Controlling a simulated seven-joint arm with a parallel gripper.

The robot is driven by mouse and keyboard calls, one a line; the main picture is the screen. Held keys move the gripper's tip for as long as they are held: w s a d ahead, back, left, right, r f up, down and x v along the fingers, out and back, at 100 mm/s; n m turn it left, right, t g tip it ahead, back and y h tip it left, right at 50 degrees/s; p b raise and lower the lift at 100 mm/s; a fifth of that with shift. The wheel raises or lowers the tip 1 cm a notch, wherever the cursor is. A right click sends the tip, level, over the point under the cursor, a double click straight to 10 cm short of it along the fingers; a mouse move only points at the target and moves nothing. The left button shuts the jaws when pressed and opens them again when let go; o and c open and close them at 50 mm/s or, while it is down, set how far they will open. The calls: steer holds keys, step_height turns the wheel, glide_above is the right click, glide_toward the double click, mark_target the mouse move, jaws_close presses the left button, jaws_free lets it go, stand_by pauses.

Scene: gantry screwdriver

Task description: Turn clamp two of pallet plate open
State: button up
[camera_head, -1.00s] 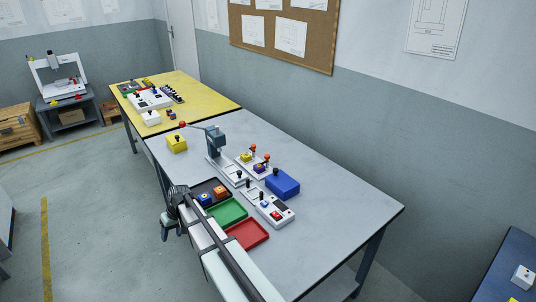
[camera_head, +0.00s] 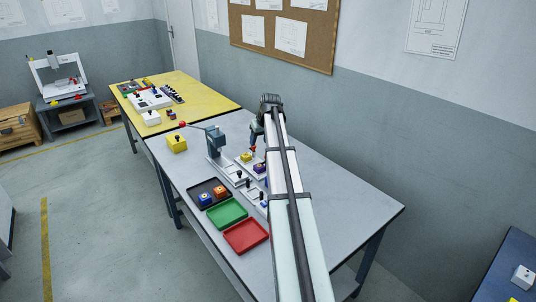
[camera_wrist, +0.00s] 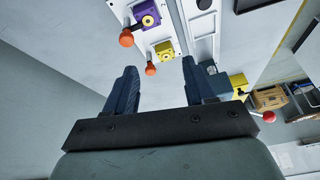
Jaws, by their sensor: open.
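The pallet plate (camera_head: 239,160) lies on the grey table and carries a yellow block (camera_head: 245,156) and a purple block (camera_head: 260,168). In the wrist view it shows the purple block (camera_wrist: 146,12) and yellow block (camera_wrist: 166,48), each with an orange-knobbed clamp beside it: one knob by the purple block (camera_wrist: 126,39), one by the yellow block (camera_wrist: 150,69). In the head view one orange knob (camera_head: 253,148) shows; my arm hides the other. I cannot tell which is clamp two. My gripper (camera_wrist: 160,80) is open and empty, above the plate near the yellow block's knob.
The lever press (camera_head: 214,142) with a red-ended handle stands left of the plate. A yellow box (camera_head: 176,144), black tray (camera_head: 209,189), green tray (camera_head: 227,212) and red tray (camera_head: 246,236) lie around the table's left side. My arm covers the right middle.

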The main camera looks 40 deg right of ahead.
steer(key=s+d+r, duration=0.2)
steer(key=d, duration=0.3)
steer(key=shift+h, duration=0.3)
steer(key=x, duration=1.3)
steer(key=shift+s+f, duration=0.25)
steer(key=shift+f, duration=0.2)
jaws_close()
